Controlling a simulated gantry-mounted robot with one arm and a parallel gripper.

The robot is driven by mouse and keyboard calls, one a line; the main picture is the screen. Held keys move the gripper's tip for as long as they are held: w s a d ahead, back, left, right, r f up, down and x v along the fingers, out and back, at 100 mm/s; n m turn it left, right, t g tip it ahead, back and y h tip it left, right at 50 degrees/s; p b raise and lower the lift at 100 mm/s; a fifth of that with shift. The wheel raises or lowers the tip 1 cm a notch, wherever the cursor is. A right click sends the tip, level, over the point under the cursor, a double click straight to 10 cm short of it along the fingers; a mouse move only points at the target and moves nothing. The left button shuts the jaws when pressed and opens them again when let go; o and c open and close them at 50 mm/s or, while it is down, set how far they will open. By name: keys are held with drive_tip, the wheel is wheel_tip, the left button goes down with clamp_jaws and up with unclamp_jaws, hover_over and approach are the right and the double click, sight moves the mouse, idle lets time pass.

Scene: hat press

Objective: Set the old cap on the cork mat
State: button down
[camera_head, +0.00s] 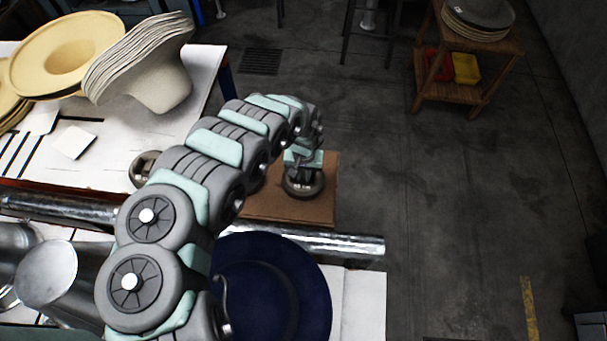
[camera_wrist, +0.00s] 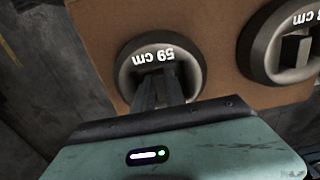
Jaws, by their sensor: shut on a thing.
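My gripper (camera_head: 303,171) is over the right part of a brown board, which looks like the cork mat (camera_head: 285,210). It is shut on the grip of a round grey cap (camera_head: 303,188). In the wrist view my gripper's fingers (camera_wrist: 160,88) reach into the middle of this cap (camera_wrist: 133,62), marked "59 cm". The cap is over the mat's edge side; I cannot tell whether it touches the mat. A second similar round cap (camera_wrist: 277,50) is on the mat (camera_wrist: 195,25) beside it, its label partly cut off.
Another round piece (camera_head: 143,168) is on the white table at left. A dark blue hat (camera_head: 300,285) lies in front, partly behind my arm. A metal roller (camera_head: 345,244) runs along the mat's near side. Cream hats (camera_head: 150,75) are stacked at back left. Open floor lies right.

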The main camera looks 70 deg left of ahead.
idle(0.3)
drive_tip(key=c, duration=1.3)
unclamp_jaws()
drive_tip(key=shift+f, duration=0.1)
wheel_tip(320, 180, up, 8)
drive_tip(key=p, duration=0.7)
drive_tip(key=shift+f+p, duration=0.15)
drive_tip(key=shift+p, duration=0.25)
drive_tip(key=shift+f, duration=0.1)
